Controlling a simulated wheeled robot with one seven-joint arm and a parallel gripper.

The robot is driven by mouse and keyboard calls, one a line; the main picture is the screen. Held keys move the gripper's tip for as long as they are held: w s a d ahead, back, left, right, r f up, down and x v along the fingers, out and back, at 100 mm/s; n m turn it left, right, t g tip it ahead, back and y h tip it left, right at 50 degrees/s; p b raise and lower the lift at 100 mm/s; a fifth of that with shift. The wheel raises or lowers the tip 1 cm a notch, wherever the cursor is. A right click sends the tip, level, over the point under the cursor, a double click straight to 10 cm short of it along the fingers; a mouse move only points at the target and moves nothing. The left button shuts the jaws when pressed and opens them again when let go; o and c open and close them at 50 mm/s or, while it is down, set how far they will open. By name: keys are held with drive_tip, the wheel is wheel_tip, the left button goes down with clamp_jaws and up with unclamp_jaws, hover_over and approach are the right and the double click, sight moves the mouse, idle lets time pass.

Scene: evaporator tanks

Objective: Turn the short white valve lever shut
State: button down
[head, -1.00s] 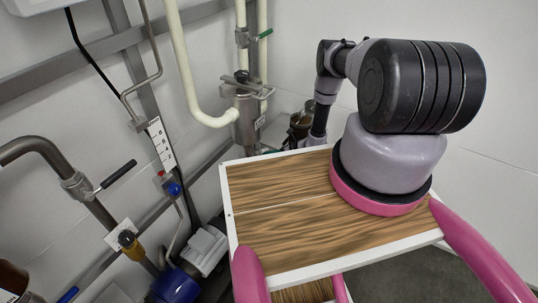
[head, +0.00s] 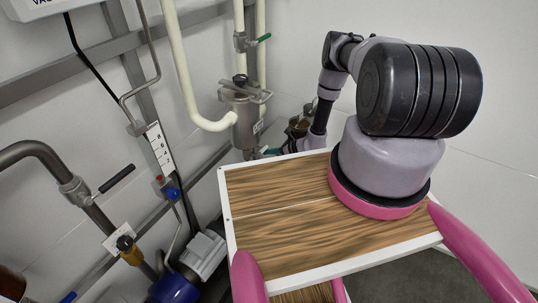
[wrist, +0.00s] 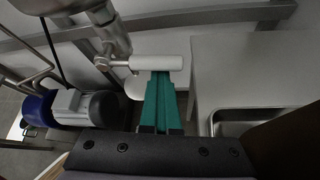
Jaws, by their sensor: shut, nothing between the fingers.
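The short white valve lever (wrist: 157,62) lies level across the upper middle of the wrist view. Its left end joins a metal stem on a steel pipe (wrist: 107,32). My gripper (wrist: 160,76) has green fingers pressed together, with nothing between them. Its tips are right at the lever's lower edge in the picture, near its right half; I cannot tell whether they touch. In the head view a bit of green finger (head: 270,152) shows behind my wooden top. I cannot make out the white lever there.
In the wrist view a blue and grey motor (wrist: 72,107) stands left and a steel sink unit (wrist: 248,72) stands right. In the head view a steel canister (head: 243,118) with pipes stands close to my arm. A black-handled valve (head: 116,179) is at left.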

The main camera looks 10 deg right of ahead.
drive_tip(key=shift+w+r, duration=0.15)
drive_tip(key=shift+r, duration=0.2)
idle(0.4)
drive_tip(key=v, duration=1.1)
drive_tip(key=w+a+r+n+g+y, duration=0.1)
drive_tip(key=w+r+n, duration=0.2)
drive_tip(key=r, duration=0.6)
drive_tip(key=w+a+r+n+g, duration=0.1)
drive_tip(key=w+r+n, duration=0.2)
drive_tip(key=r, duration=0.7)
drive_tip(key=s+a+r+n+g, duration=0.1)
drive_tip(key=r+n, duration=0.1)
drive_tip(key=r, duration=0.6)
drive_tip(key=s+a+r+n+g+h, duration=0.1)
drive_tip(key=r+n, duration=0.2)
drive_tip(key=r, duration=0.4)
drive_tip(key=s+a+r+n+g, duration=0.1)
drive_tip(key=a+r+n, duration=0.1)
drive_tip(key=r, duration=0.6)
drive_tip(key=s+d+r+n+t+h, duration=0.1)
drive_tip(key=s+r+n+t+h, duration=0.4)
drive_tip(key=s+r, duration=2.1)
drive_tip(key=s+n+h, duration=0.1)
drive_tip(key=n+h, duration=0.1)
drive_tip(key=n, duration=0.4)
drive_tip(key=shift+s+h, duration=0.3)
drive_tip(key=shift+s, duration=0.1)
